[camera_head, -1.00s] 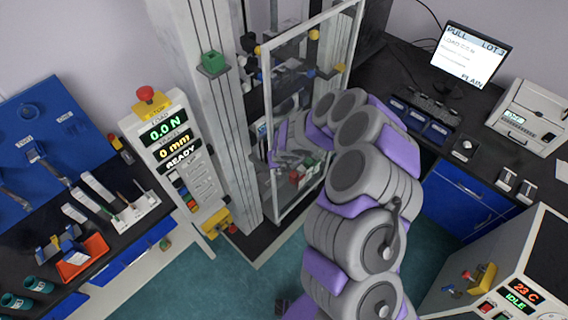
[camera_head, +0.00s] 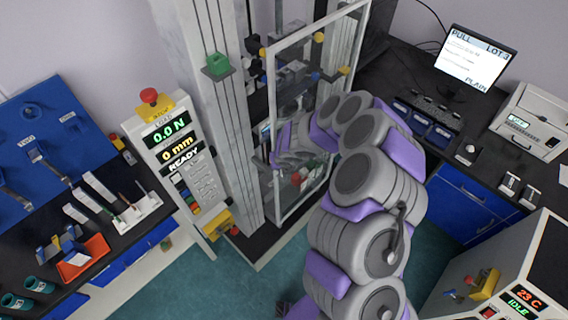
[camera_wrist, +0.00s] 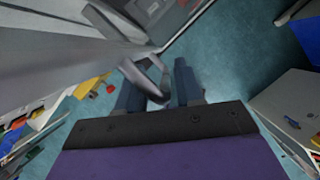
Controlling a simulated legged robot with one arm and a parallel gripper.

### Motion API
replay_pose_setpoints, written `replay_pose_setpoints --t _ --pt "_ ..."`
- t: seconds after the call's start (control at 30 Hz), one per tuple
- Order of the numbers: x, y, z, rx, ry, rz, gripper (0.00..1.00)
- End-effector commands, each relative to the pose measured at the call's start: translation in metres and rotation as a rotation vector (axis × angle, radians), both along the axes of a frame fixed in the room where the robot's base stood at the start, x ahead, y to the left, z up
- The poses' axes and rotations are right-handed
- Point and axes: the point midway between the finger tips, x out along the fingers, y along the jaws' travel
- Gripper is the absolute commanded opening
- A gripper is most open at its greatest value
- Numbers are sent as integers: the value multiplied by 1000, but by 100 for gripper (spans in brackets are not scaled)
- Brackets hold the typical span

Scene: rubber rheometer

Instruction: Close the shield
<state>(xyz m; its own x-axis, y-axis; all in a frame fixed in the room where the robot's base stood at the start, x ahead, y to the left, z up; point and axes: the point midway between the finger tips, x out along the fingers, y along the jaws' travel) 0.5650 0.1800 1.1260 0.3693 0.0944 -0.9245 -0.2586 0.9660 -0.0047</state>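The shield (camera_head: 271,128) is a clear panel in a pale grey frame on the front of the tall test machine. It stands at an angle out from the machine, with yellow and blue knobs around it. My gripper (camera_head: 283,150) is at the shield's lower part in the head view, its fingers mostly hidden by the frame and my arm. In the wrist view my gripper (camera_wrist: 157,78) has its two dark blue fingers apart. A grey curved bar, likely the shield's handle (camera_wrist: 146,80), lies between them; I cannot tell whether the fingers touch it.
The readout panel (camera_head: 172,140) shows 0.0 N, 0 mm and READY, left of the machine. A bench with an orange tray (camera_head: 95,248) is at the left. A monitor (camera_head: 474,58) stands on the right bench. A cabinet (camera_head: 520,270) is at lower right. Teal floor is open between.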

Motion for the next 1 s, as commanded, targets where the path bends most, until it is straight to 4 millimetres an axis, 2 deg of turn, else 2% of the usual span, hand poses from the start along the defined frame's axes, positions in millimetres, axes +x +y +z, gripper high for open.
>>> replay_pose_setpoints --t 0.17,1.0 --pt "-5 -1 12 3 -1 -1 38" --pt "-45 -12 119 6 -4 0 38"
